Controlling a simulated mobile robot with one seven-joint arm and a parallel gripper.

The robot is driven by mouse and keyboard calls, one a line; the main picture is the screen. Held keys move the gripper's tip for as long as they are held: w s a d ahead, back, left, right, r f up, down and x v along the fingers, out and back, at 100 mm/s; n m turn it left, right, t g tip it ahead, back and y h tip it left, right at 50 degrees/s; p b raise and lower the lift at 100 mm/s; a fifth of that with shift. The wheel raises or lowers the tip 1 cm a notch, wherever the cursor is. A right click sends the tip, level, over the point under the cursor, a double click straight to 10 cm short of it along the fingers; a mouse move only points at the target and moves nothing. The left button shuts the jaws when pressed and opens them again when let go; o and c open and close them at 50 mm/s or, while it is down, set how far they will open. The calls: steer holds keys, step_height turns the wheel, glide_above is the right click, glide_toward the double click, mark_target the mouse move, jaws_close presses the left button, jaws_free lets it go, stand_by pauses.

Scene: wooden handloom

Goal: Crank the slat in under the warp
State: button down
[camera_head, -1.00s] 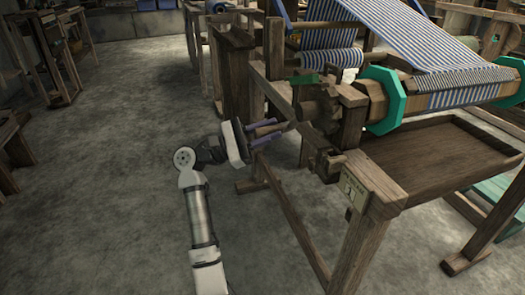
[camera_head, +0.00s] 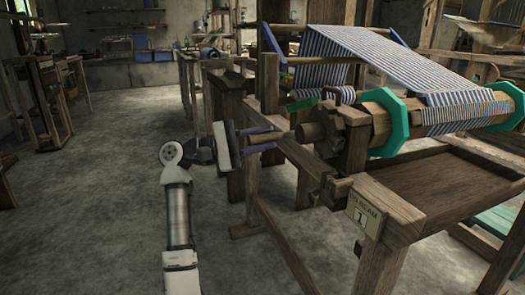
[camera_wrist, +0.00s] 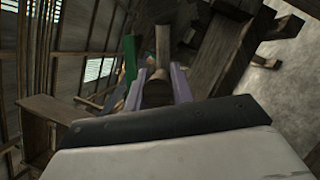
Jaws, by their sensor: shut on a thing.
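My gripper (camera_head: 262,140), with purple fingers, is at the left end of the loom's cloth beam. It is shut on a wooden crank handle (camera_wrist: 155,93), which shows between the fingers in the wrist view. The handle points toward the wooden wheel-like hub (camera_head: 322,128) on the beam's end. The blue-and-white striped warp (camera_head: 385,52) runs down from the back onto the beam (camera_head: 418,112), between green octagonal flanges (camera_head: 384,122). Striped layers lie around the beam. I cannot make out a separate slat.
A loom post (camera_head: 268,75) stands just behind my gripper, and a front frame leg (camera_head: 380,265) with a tag (camera_head: 367,217) stands at lower right. A wooden tray (camera_head: 450,185) lies below the beam. The floor (camera_head: 90,220) to the left is clear.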

steer(key=shift+w+a+r+m+g+y, duration=0.1)
steer(key=shift+w+r+m+g+y, duration=0.05)
steer(key=shift+r+m, duration=0.35)
steer(key=shift+w+a+r+m+g+y, duration=0.15)
steer(key=shift+r+m, duration=0.25)
steer(key=shift+m, duration=0.2)
steer(key=shift+r, duration=1)
steer(key=shift+d+r, duration=0.1)
steer(key=shift+r, duration=0.1)
steer(key=c, duration=1.2)
jaws_free()
steer(key=shift+s, duration=0.1)
steer(key=shift+f, duration=0.1)
